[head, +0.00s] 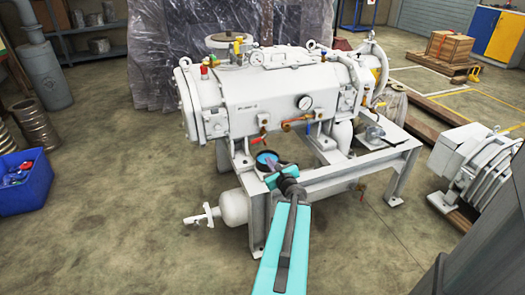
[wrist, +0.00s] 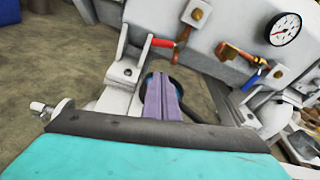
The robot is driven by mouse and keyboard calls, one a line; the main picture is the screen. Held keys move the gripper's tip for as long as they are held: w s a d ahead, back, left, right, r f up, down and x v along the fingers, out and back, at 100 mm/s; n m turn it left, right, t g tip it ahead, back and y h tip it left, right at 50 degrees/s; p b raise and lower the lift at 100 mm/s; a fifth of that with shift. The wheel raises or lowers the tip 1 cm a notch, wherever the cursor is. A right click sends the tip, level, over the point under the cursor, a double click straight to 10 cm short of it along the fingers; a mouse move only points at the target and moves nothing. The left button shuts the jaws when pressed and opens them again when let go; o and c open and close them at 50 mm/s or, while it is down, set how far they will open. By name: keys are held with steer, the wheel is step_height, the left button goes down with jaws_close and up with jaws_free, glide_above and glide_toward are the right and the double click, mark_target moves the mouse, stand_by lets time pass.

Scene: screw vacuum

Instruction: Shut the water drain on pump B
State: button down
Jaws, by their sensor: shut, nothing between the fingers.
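The white pump (head: 260,90) stands on a grey steel frame; its side label is too small to read surely. A red-handled brass valve (head: 259,141) sits low on its side. In the wrist view its red handle (wrist: 163,43) points left, roughly level. A blue-handled valve (head: 310,126) sits right of it, with its blue handle (wrist: 249,82) slanted in the wrist view. I cannot tell which valve is the water drain. My gripper (head: 270,165) is shut and empty, below and in front of the red handle, apart from it. Its purple fingers (wrist: 158,80) show in the wrist view.
A dial gauge (head: 305,102) is above the valves. A dark round part (head: 267,159) lies behind my fingertips. A small white tank (head: 233,207) juts out below the frame. A blue bin (head: 24,180) stands left; white machinery (head: 475,170) stands right. Floor at front left is clear.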

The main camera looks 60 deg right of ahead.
mark_target(257, 141)
steer(key=shift+b+x, duration=0.95)
steer(key=shift+b, duration=2)
steer(key=shift+w+d+r, duration=0.25)
steer(key=shift+w+d, duration=0.45)
steer(key=shift+w, duration=0.35)
steer(key=shift+w+d+r, duration=0.25)
steer(key=shift+w+d, duration=0.45)
steer(key=shift+w, duration=0.35)
steer(key=shift+w+d+r, duration=0.3)
steer(key=shift+w+d, duration=0.35)
steer(key=shift+w, duration=0.4)
steer(key=shift+r, duration=0.15)
steer(key=shift+w+d+r+m+p, duration=0.1)
steer(key=shift+w+r+m+p, duration=0.2)
steer(key=shift+p, duration=0.65)
steer(key=shift+w+r+m+p, duration=0.1)
steer(key=shift+r+m+p, duration=0.35)
steer(key=shift+p, duration=0.45)
steer(key=shift+f, duration=0.1)
